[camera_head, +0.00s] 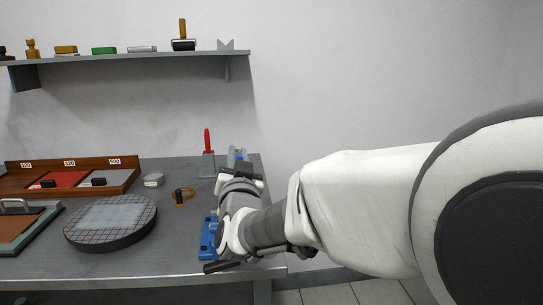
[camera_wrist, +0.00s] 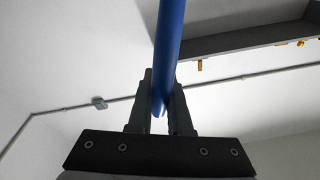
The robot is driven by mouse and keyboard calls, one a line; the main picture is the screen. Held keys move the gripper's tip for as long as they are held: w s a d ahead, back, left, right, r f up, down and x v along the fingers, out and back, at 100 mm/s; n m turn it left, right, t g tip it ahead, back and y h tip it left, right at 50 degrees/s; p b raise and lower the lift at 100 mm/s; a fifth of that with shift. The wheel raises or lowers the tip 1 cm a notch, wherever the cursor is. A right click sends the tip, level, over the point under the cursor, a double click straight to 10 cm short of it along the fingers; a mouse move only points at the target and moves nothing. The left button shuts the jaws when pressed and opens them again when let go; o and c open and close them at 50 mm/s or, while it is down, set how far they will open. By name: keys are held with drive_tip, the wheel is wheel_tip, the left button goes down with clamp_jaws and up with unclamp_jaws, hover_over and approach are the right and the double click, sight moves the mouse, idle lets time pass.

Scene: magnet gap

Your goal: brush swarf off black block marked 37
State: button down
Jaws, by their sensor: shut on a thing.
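In the wrist view my gripper (camera_wrist: 161,85) is shut on a smooth blue rod-like handle (camera_wrist: 170,30), which runs up out of the picture between the fingers. Its far end and any bristles are out of view. In the head view my wrist and gripper are over the right end of the bench, largely hidden by my own arm. I cannot make out a black block marked 37 or any swarf in either view. A blue fixture (camera_head: 208,238) sits on the bench, partly covered by my wrist.
The grey bench (camera_head: 150,262) holds a round gridded plate (camera_head: 108,240), a wooden tray (camera_head: 125,163) with labelled compartments, an orange ring-like item (camera_head: 184,196) and a red-handled tool (camera_head: 207,142). A wall shelf (camera_head: 120,57) carries several small items. Open floor lies right of the bench.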

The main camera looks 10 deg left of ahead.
wheel_tip(320, 180, up, 7)
drive_tip(key=p, duration=0.4)
idle(0.4)
